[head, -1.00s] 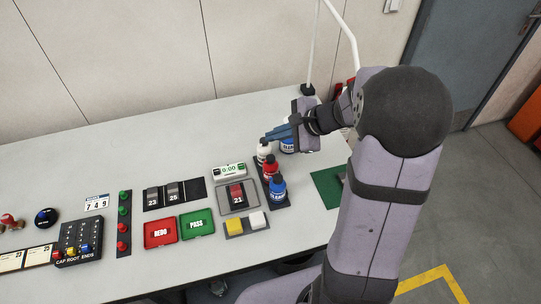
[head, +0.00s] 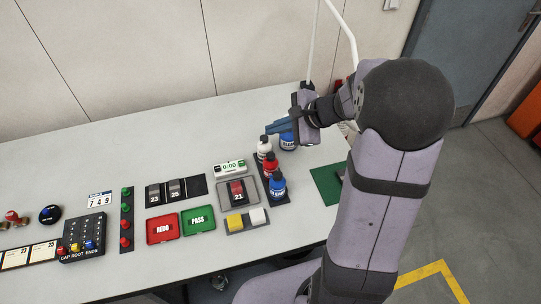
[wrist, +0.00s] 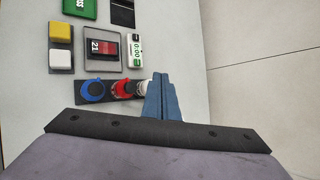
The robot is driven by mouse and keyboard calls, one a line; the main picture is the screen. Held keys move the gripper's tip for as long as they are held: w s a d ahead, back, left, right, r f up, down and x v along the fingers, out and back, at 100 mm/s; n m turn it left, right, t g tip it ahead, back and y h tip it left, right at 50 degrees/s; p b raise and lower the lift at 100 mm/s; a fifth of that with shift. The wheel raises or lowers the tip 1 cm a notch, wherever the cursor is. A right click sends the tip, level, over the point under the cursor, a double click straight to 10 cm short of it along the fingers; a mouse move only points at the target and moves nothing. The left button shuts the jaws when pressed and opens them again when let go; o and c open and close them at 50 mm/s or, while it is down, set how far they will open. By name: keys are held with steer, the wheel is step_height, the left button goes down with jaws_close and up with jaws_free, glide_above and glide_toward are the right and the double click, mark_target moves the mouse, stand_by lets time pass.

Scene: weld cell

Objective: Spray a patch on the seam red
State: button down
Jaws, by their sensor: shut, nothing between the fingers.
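A white bottle (head: 264,148), a red bottle (head: 270,165) and a blue bottle (head: 277,184) stand upright in a row on a dark rack. My gripper (head: 268,128), with blue fingers, is shut and empty just above and behind the white bottle. In the wrist view its fingers (wrist: 161,96) lie next to the white bottle (wrist: 141,86) and partly overlap it. Block 21 (head: 239,196), grey with a red area on top, lies on a grey tray (head: 225,204). The red area also shows in the wrist view (wrist: 106,48). The seam itself is too small to make out.
A timer (head: 230,168) reading 0:00 stands behind the tray. A blue-labelled bottle (head: 288,141) is beside my gripper, partly hidden. Red REDO (head: 162,229) and green PASS (head: 198,220) pads, a yellow block (head: 234,221) and a white block (head: 257,215) lie in front.

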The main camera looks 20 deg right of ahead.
mark_target(274, 157)
steer(key=shift+f+b, duration=3.05)
steer(key=shift+f, duration=0.75)
steer(key=shift+f, duration=0.1)
steer(key=shift+f+b, duration=0.35)
steer(key=shift+b, duration=0.15)
steer(key=shift+f+b, duration=0.45)
steer(key=shift+b, duration=0.05)
steer(key=shift+r, duration=0.1)
steer(key=shift+r+p, duration=0.75)
steer(key=shift+r, duration=0.05)
steer(key=shift+r+p, duration=2.05)
steer(key=shift+r, duration=0.45)
